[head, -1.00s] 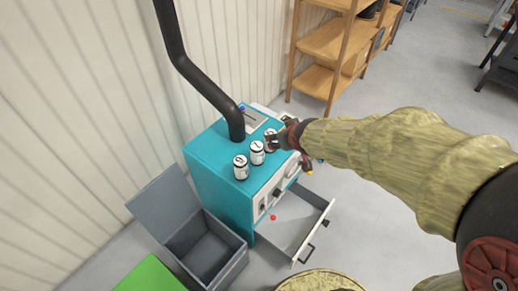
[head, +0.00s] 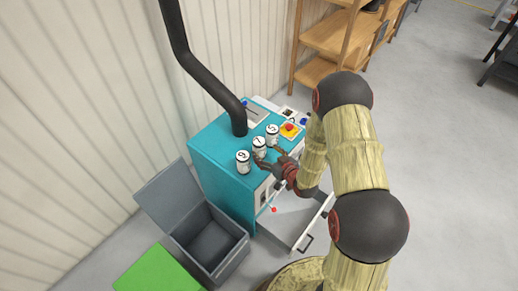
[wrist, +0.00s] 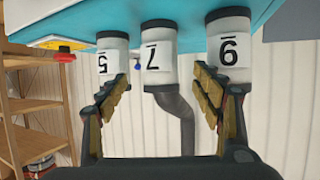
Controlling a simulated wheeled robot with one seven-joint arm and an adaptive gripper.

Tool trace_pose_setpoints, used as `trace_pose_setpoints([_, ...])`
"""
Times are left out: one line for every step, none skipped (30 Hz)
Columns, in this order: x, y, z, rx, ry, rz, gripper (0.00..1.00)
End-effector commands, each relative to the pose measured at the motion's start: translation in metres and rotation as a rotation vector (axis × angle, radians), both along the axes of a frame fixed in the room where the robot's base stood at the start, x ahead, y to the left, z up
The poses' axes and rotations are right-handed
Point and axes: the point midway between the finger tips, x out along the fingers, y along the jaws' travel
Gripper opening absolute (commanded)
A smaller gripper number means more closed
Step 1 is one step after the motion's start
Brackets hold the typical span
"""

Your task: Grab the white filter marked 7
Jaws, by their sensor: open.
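Three white filters with dark ends stand in a row on the teal machine (head: 221,150). The filter marked 7 (head: 259,147) is the middle one. In the wrist view, where the scene hangs upside down, the filter marked 7 (wrist: 151,66) shows between my two fingers. The filter marked 5 (head: 272,132) stands on one side of it, the filter that looks marked 9 (head: 243,158) on the other. My gripper (head: 270,157) is open at the machine's front edge, facing the 7. Contact between fingers and filter cannot be told.
A red and yellow button (head: 289,129) sits on the machine top beyond the filters. A black pipe (head: 193,75) rises behind them. An open drawer (head: 303,228) lies below my arm. An open grey bin (head: 212,243) stands at the left, and wooden shelves (head: 320,70) at the back.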

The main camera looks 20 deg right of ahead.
Motion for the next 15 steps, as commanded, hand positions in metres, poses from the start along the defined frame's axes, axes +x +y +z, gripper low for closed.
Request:
trace_pose_setpoints([0.005,0.002,-0.004,-0.001,0.000,0.001,0.66])
trace_pose_setpoints([0.008,0.002,-0.005,-0.001,0.000,0.000,0.66])
trace_pose_setpoints([0.011,0.003,-0.006,-0.001,0.000,0.000,0.66])
trace_pose_setpoints([0.013,0.004,-0.006,-0.002,0.000,0.001,0.66])
trace_pose_setpoints([0.014,0.004,-0.006,-0.002,0.000,0.001,0.66])
trace_pose_setpoints([0.017,0.005,-0.006,-0.001,0.000,0.002,0.66])
trace_pose_setpoints([0.019,0.006,-0.007,-0.002,-0.001,0.002,0.66])
trace_pose_setpoints([0.022,0.007,-0.008,-0.002,-0.001,0.002,0.66])
trace_pose_setpoints([0.027,0.009,-0.010,-0.002,-0.001,0.002,0.66])
trace_pose_setpoints([0.031,0.009,-0.011,-0.001,0.000,0.002,0.66])
trace_pose_setpoints([0.035,0.011,-0.012,-0.002,0.000,0.001,0.66])
trace_pose_setpoints([0.041,0.013,-0.013,-0.001,-0.001,0.002,0.66])
trace_pose_setpoints([0.045,0.014,-0.015,-0.001,-0.001,0.002,0.66])
trace_pose_setpoints([0.049,0.015,-0.017,-0.001,0.000,0.002,0.66])
trace_pose_setpoints([0.053,0.016,-0.019,-0.002,0.002,0.002,0.66])
